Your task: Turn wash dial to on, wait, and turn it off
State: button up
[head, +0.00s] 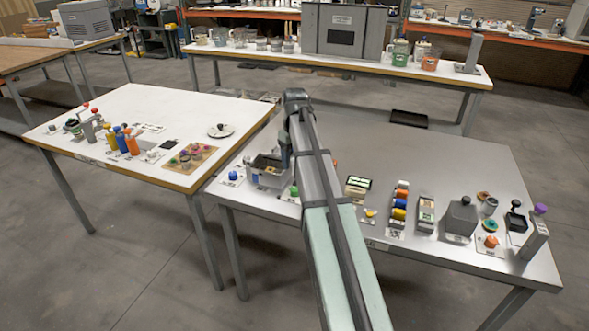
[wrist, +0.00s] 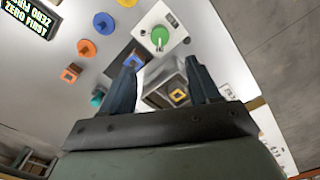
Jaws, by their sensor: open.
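No readable label marks the wash dial. A green round dial on a white plate with small markings shows in the wrist view (wrist: 160,37), just beyond my fingertips. A green knob in the head view (head: 294,191), beside my arm, appears to be the same one. My gripper (wrist: 163,65) is open and empty, its two dark fingers apart, seen over a grey open box (wrist: 160,82) with a yellow square inside. The dial is apart from both fingers. In the head view my arm hides part of the area around the box (head: 252,180).
A blue knob (head: 232,176) stands left of the grey box. Orange and blue round pieces (wrist: 103,23) lie near the dial in the wrist view.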

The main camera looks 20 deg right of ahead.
jog(key=shift+r, duration=1)
jog(key=s+a+f+n+y, duration=0.4)
jog(key=s+a+f, duration=0.8)
jog(key=f, duration=0.4)
jog(key=s+a+f+m+g, duration=0.15)
jog(key=s+f, duration=0.25)
jog(key=f, duration=0.5)
jog(key=s+a+f+m+g, duration=0.1)
jog(key=s+a+f, duration=0.1)
jog(key=s+f, duration=0.5)
jog(key=s+a+f+m+g+h, duration=0.2)
jog(key=s+f+m+g+h, duration=0.2)
jog(key=s+f, duration=1.9)
jog(key=s, duration=0.3)
jog(key=shift+s+a, duration=0.3)
